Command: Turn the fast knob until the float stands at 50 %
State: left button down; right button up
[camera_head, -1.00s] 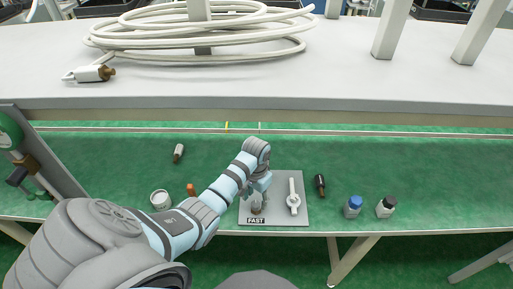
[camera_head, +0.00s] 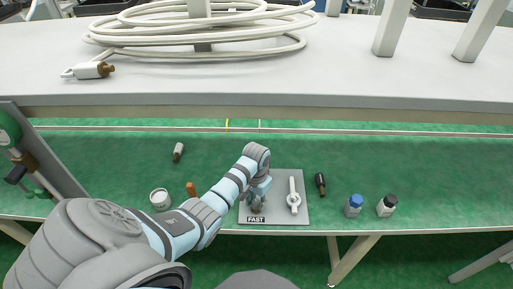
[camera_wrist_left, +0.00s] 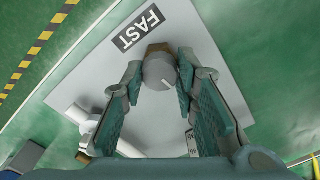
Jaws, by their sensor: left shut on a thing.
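My right gripper is not in view.
A pale shelf with a coiled hose (camera_head: 200,28) lies behind.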

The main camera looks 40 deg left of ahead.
pick_arm(q)
jog(key=shift+r+n+p, duration=0.2)
jog(key=shift+n+p, duration=0.8)
jog(key=shift+p, duration=0.05)
jog(key=n+p, duration=0.2)
jog(key=shift+n, duration=0.3)
jog(key=n+p, duration=0.1)
jog(key=n, duration=0.1)
jog(key=shift+n+p, duration=0.3)
jog(key=shift+n, duration=0.1)
jog(key=n+p, duration=0.1)
jog(key=n, duration=0.1)
jog(key=shift+n, duration=0.3)
jog(key=n, duration=0.3)
jog(key=shift+w+f+n, duration=0.1)
jog(key=shift+f+n, duration=0.05)
jog(key=shift+n, duration=0.15)
jog(key=n, duration=0.5)
jog(key=shift+a, duration=0.1)
jog(key=n, duration=0.9)
jog(key=shift+n, duration=0.4)
